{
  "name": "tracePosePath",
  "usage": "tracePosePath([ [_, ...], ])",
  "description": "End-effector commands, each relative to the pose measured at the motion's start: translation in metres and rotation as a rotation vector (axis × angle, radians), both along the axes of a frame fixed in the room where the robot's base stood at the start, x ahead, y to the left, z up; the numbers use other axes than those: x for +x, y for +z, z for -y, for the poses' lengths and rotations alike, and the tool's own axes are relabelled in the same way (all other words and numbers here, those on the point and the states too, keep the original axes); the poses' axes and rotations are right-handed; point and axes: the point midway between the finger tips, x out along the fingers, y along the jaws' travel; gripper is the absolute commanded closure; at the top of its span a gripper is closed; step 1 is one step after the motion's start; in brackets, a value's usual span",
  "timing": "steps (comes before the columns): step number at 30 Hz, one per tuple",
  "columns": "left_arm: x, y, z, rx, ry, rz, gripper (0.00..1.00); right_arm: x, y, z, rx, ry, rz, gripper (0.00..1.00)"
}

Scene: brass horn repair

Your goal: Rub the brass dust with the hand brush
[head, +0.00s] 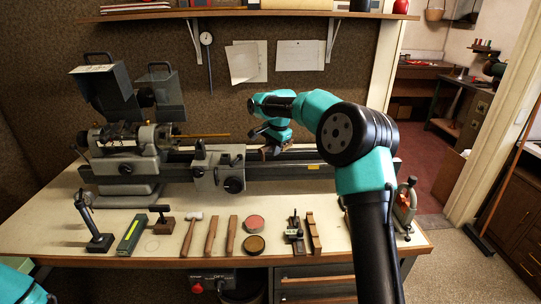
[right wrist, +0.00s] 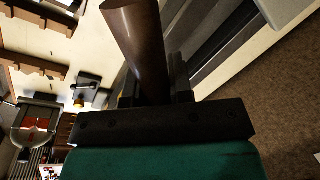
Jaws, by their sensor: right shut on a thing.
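My right gripper (head: 268,141) is over the right part of the lathe bed (head: 300,163), beyond the carriage. It is shut on a brown wooden piece, apparently the handle of the hand brush (head: 271,151). In the right wrist view the dark brown rounded handle (right wrist: 137,42) stands up between the fingers (right wrist: 153,92). The bristles are not clear in either view, and I cannot tell whether they touch the bed. I cannot make out brass dust on the bed. My left gripper is out of view; only a teal part of that arm shows at the lower left.
The lathe carriage (head: 218,170) and a thin brass rod (head: 205,136) are left of my right gripper. A hammer (head: 191,232), round tins (head: 254,244) and wooden blocks (head: 313,232) lie along the bench front. A shelf (head: 240,13) hangs above.

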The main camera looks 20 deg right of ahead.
Motion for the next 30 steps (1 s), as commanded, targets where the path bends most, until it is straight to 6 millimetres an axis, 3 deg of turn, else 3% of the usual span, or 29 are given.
tracePosePath([
  [9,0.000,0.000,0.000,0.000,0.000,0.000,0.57,-0.004,0.018,0.008,0.000,-0.011,0.001,1.00],
  [25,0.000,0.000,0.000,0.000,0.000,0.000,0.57,-0.004,0.018,0.008,0.000,-0.010,0.000,1.00],
  [30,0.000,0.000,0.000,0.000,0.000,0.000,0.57,-0.007,0.009,-0.003,0.001,0.010,-0.003,1.00],
])
